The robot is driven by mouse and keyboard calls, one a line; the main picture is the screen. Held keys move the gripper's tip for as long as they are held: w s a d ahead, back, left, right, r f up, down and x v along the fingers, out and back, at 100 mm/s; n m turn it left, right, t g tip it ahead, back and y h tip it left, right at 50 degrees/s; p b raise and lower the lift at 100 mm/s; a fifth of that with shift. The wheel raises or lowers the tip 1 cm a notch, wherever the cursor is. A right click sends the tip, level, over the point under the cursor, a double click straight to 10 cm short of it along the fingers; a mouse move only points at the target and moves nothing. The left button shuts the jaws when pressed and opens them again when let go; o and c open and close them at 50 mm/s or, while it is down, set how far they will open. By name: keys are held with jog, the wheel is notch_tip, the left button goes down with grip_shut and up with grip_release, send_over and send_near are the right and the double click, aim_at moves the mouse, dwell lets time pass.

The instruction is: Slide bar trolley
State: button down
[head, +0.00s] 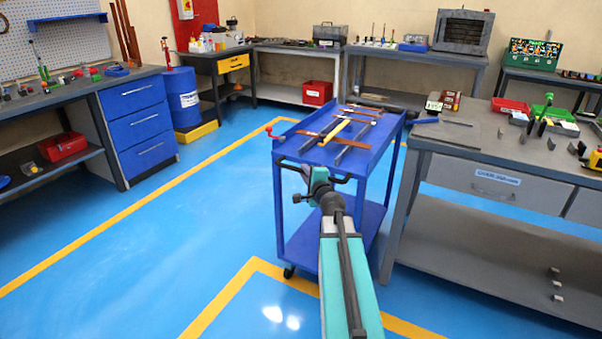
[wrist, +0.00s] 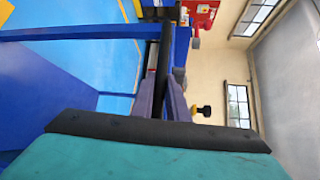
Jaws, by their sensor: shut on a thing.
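The blue bar trolley (head: 290,147) stands in the middle of the head view, beside the grey workbench on the right. Several copper, grey and yellow bars lie on its top tray. A black push handle (head: 342,179) runs along its near end, partly hidden by my arm. My gripper (head: 306,175) is at this handle and shut on it. In the wrist view the dark handle bar (wrist: 163,62) runs between the two gripper fingers (wrist: 167,98). The exact contact is partly hidden in the head view.
The grey workbench (head: 480,222) stands close along the trolley's right side. Open blue floor (head: 180,235) with yellow lines lies to the left. A blue drawer cabinet (head: 138,120) and a blue drum (head: 182,98) stand farther left. Benches line the back wall.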

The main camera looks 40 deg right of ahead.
jog(key=shift+s+a+f, duration=0.2)
jog(key=shift+s+a, duration=0.05)
jog(key=shift+s, duration=0.25)
jog(key=c, duration=1.7)
grip_release()
jog(key=shift+c, duration=0.2)
jog(key=shift+w+a+r, duration=0.1)
jog(key=shift+a, duration=0.15)
